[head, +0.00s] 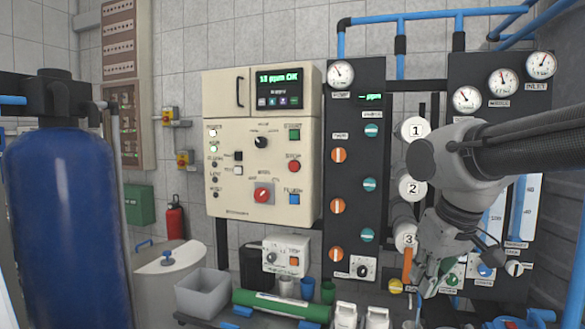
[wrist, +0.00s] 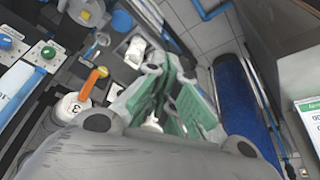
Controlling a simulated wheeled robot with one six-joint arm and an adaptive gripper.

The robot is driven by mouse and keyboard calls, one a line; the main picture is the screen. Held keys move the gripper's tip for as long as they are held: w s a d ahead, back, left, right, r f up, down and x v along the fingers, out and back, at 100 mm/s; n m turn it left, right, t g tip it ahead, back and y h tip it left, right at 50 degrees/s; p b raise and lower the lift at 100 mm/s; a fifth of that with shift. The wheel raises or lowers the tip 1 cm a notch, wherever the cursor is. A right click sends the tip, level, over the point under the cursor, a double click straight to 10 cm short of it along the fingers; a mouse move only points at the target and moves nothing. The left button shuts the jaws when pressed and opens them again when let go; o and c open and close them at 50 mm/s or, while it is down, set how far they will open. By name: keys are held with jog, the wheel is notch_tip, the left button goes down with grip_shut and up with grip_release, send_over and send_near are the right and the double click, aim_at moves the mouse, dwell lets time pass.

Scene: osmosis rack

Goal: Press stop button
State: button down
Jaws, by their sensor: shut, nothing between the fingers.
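The cream control panel (head: 234,190) hangs on the tiled wall in the middle of the head view. A round red button (head: 293,166), likely the stop button, is on its right side, between a green button (head: 294,134) and a blue button (head: 294,198). My gripper (head: 422,290) is low at the right, well apart from the panel and pointing down. It is shut and empty. In the wrist view, its green-padded fingers (wrist: 178,105) are together; I cannot make out the red button there.
A dark valve panel (head: 354,205) stands between the control panel and my arm. A large blue tank (head: 65,205) fills the left. A small box with a knob (head: 288,252), a grey bin (head: 202,292) and a green cylinder (head: 280,305) sit below the panel. Its front face looks unobstructed.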

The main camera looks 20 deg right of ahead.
aim_at(294, 166)
dwell(0.3)
jog(key=w+a+n+t+y, duration=0.1)
jog(key=w+a+n, duration=0.1)
jog(key=w+a, duration=0.55)
jog(key=w+a+n+t+y, duration=0.1)
jog(key=w+a+n+t, duration=0.3)
jog(key=w, duration=0.6)
jog(key=w+a+n+g+y, duration=0.1)
jog(key=w+a+y, duration=0.1)
jog(key=w+a, duration=0.6)
jog(key=w+d+r+n+t, duration=0.1)
jog(key=w+r+n+t, duration=0.4)
jog(key=w+r+t, duration=0.3)
jog(key=w+r, duration=0.4)
jog(key=r, duration=0.3)
jog(key=shift+t, duration=0.3)
jog(key=shift+w, duration=0.15)
jog(key=shift+w+d, duration=0.8)
jog(key=shift+w, duration=0.4)
jog(key=shift+w+d, duration=0.85)
jog(key=shift+w, duration=0.4)
jog(key=shift+w+d, duration=0.8)
jog(key=shift+w, duration=0.4)
